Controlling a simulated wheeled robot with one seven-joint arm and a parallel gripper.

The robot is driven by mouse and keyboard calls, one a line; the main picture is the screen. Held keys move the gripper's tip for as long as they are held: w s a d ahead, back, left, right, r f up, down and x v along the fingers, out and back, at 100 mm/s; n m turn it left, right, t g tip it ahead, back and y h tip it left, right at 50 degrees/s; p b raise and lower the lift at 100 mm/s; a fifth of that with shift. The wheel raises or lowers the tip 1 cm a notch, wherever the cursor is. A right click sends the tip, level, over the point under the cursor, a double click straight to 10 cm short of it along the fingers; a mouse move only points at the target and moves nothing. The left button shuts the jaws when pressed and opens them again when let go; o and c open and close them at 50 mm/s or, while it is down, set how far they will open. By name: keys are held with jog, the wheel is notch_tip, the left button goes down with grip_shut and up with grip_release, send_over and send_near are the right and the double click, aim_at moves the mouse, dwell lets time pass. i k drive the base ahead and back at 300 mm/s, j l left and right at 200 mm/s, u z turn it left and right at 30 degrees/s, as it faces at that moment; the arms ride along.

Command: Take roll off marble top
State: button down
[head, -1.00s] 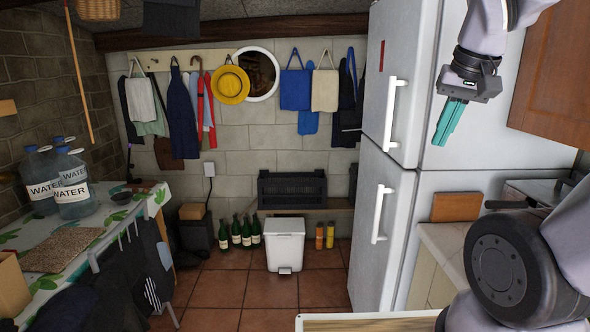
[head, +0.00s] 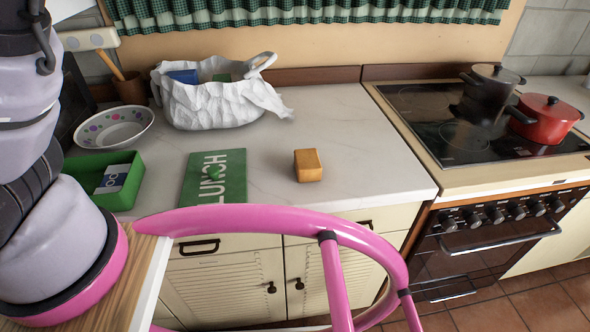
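A green LUNCH board (head: 215,177), green box (head: 127,198), spotted bowl (head: 114,127) and white bag (head: 213,105) stand left of the roll. The stove (head: 480,125) with two pots is at right. A pink tubular rail (head: 300,222) crosses in front.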

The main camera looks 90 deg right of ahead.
aim_at(309, 168)
jog(key=j+z, duration=0.45)
jog(key=k+j+z, duration=0.1)
jog(key=j+z, duration=0.35)
jog(key=k+l+z, duration=0.1)
jog(key=z, duration=0.85)
jog(key=l+z, duration=1)
jog(key=k, duration=0.55)
jog(key=k+j+z, duration=0.1)
jog(key=z, duration=1.4)
jog(key=k+j, duration=0.2)
jog(key=j, duration=0.25)
jog(key=k+j+z, duration=0.1)
jog(key=k+j, duration=0.15)
jog(key=j, duration=0.15)
jog(key=k+j, duration=0.25)
jog(key=j, duration=0.2)
jog(key=k+j+z, duration=0.15)
jog(key=j, duration=0.25)
jog(key=k, duration=0.05)
